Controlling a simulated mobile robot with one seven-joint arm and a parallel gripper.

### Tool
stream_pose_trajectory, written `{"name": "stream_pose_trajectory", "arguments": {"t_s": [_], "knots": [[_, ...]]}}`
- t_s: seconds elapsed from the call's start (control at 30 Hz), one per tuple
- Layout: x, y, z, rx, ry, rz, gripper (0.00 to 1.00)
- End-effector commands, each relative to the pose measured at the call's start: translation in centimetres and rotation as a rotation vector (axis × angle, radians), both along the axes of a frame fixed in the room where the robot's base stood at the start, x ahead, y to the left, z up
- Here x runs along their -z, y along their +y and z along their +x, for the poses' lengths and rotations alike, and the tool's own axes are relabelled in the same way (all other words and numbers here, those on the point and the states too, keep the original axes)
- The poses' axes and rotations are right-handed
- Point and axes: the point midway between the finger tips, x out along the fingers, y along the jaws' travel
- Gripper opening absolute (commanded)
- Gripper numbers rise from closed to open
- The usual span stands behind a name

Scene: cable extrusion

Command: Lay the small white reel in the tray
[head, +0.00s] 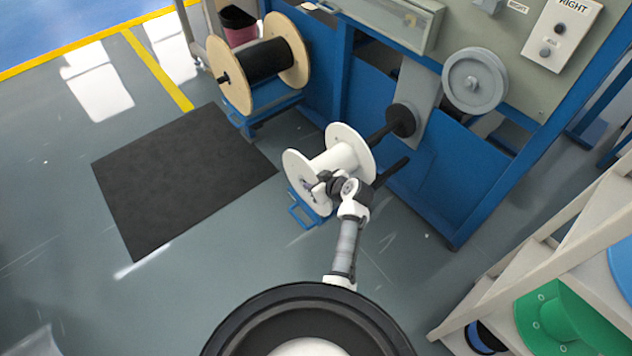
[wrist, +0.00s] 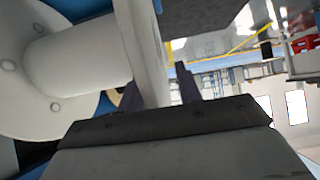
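The small white reel (head: 337,158) sits in front of the blue machine, at the end of a dark shaft (head: 385,130), with its axis roughly level. In the wrist view its hub (wrist: 75,62) and near flange (wrist: 150,50) fill the left side. My gripper (head: 322,187) is at the reel's near flange in the head view. In the wrist view the two dark fingers (wrist: 160,90) stand on either side of the flange edge, with a gap showing at the right finger. I cannot make out a tray for certain.
A wooden reel with black cable (head: 265,62) stands on a blue stand at the back left. A black mat (head: 183,180) lies on open floor to the left. The blue machine (head: 430,180) stands behind the reel. A shelf with a green reel (head: 565,320) is at the right.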

Motion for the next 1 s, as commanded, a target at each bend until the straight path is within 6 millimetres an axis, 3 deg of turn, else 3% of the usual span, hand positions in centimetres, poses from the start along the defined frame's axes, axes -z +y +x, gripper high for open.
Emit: {"name": "stream_pose_trajectory", "arguments": {"t_s": [0.27, 0.73, 1.0], "knots": [[-0.4, -0.4, -0.5, 0.003, 0.001, 0.001, 0.34], [-6.5, -4.9, -6.6, 0.004, -0.003, 0.0, 0.34], [-8.4, -6.3, -8.5, 0.001, -0.001, 0.001, 0.34]]}}
